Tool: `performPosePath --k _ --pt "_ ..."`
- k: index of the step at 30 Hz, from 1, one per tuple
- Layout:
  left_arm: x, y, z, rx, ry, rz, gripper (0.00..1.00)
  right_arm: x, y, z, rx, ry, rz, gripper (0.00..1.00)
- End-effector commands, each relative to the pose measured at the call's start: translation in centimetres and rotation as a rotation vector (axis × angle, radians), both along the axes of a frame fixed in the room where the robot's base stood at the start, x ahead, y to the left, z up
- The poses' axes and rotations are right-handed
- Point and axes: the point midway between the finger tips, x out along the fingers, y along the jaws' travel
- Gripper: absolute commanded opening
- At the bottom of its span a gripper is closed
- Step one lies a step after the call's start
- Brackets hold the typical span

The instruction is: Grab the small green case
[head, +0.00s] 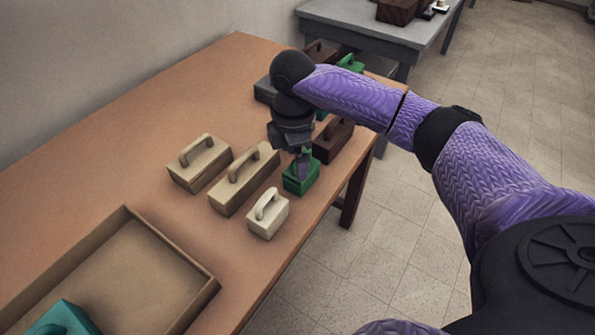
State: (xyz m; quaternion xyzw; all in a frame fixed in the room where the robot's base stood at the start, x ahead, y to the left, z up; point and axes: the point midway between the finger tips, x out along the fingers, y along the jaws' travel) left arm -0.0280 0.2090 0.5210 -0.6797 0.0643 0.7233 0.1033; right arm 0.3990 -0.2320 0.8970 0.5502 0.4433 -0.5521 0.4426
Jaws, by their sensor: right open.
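A small green case (300,181) sits on the wooden table near its right edge. My right gripper (303,168) points down over this case, with its fingers at the case's top where the handle is. The gripper is open; its fingers hide most of the handle, and I cannot tell whether they touch it. Another green case (350,64) shows partly behind my right arm at the far end of the table. My left gripper is not in view.
Cream (268,214) and tan (243,180) cases stand left of the small green case, and a dark brown case (334,141) stands just behind it. A wooden tray (128,214) with a teal case (62,318) lies at the front left. The table's back left is clear.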

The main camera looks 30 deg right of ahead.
Motion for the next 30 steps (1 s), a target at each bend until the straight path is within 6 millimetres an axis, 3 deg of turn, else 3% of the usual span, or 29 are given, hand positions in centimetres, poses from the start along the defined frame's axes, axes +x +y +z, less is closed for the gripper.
performPosePath --k 3,6,12,24,30 --pt "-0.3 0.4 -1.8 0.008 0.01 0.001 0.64 -0.2 0.1 -2.9 0.0 0.004 -0.001 1.0" --pt "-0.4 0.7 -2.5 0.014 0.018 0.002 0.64 -0.2 0.1 -4.5 0.0 0.003 -0.001 1.0" --pt "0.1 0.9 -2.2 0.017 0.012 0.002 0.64 -0.2 0.1 -4.2 0.001 -0.002 -0.001 1.0" --pt "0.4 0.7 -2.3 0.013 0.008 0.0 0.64 -0.2 0.1 -4.2 0.0 -0.002 -0.001 0.19" --pt "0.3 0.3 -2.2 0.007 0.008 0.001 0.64 -0.2 0.1 -4.1 0.0 -0.003 -0.001 0.19"
